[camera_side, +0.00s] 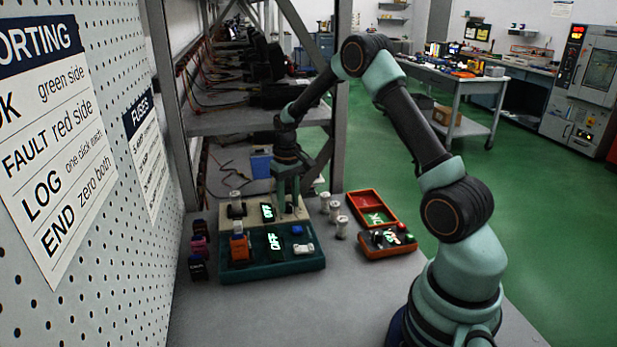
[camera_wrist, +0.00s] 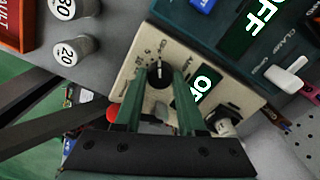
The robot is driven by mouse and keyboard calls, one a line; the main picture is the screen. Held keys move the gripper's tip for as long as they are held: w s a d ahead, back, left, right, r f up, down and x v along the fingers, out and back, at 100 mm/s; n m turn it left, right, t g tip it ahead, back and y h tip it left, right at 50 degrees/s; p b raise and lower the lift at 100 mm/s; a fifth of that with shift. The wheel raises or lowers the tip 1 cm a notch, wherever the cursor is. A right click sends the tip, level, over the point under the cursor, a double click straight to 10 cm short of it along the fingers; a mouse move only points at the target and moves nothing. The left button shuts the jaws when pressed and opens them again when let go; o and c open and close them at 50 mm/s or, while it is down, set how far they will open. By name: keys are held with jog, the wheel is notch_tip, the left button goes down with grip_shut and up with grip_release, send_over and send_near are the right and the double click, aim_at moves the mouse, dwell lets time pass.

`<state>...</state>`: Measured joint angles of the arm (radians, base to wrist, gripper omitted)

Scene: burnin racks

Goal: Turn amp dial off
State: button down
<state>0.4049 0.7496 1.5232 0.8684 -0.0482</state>
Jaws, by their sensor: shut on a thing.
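My gripper (camera_side: 288,210) points down over the unit's right part. In the wrist view my gripper (camera_wrist: 163,82) has its two green fingers shut on the dial's sides.
A teal unit (camera_side: 290,267) with its own OFF display stands just in front. Several pale cylinders (camera_side: 341,228) stand to the right, near a red-orange tray (camera_side: 360,196) and an orange box (camera_side: 377,252). A pegboard wall (camera_side: 125,265) bounds the left. The front bench is clear.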

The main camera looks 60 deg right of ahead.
aim_at(289, 204)
jog(key=shift+r+m, duration=0.1)
jog(key=shift+m, duration=0.3)
jog(key=c, duration=0.5)
grip_release()
notch_tip(289, 204, up, 12)
dwell(0.4)
